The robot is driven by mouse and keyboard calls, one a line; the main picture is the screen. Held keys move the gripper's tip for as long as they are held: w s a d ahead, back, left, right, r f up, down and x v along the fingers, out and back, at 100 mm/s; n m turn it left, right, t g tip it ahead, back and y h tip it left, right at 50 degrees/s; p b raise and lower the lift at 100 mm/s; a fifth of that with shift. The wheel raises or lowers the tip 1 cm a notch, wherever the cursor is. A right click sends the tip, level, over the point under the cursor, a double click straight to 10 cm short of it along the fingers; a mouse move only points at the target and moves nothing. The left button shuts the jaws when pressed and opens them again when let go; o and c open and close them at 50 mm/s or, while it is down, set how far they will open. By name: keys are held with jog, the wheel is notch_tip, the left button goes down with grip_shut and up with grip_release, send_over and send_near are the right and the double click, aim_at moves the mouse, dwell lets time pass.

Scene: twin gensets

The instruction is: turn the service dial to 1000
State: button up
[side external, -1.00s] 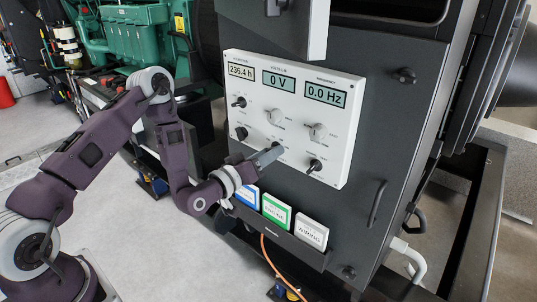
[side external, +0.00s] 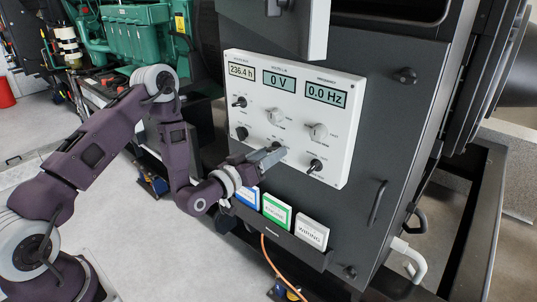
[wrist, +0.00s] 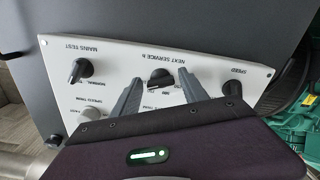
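The service dial (wrist: 160,78) is a black knob under the upside-down label "NEXT SERVICE h" in the wrist view. A scale number beside it is partly hidden and too small to read surely. My gripper (wrist: 161,75) is open, with one grey finger on each side of the dial. Narrow gaps seem to show between the fingers and the knob. In the side view my gripper (side external: 274,153) is at the lower middle of the white control panel (side external: 335,150) and hides the dial.
Other knobs sit close by: the mains test knob (wrist: 80,70), the speed knob (wrist: 232,89) and a grey trim knob (side external: 318,132). Displays read 236.4 h, 0 V and 0.0 Hz. A rack of binders (side external: 276,211) is just below my gripper.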

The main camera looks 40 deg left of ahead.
jog(key=shift+o, duration=0.2)
jog(key=s+r, duration=0.5)
jog(key=r, duration=0.2)
dwell(0.4)
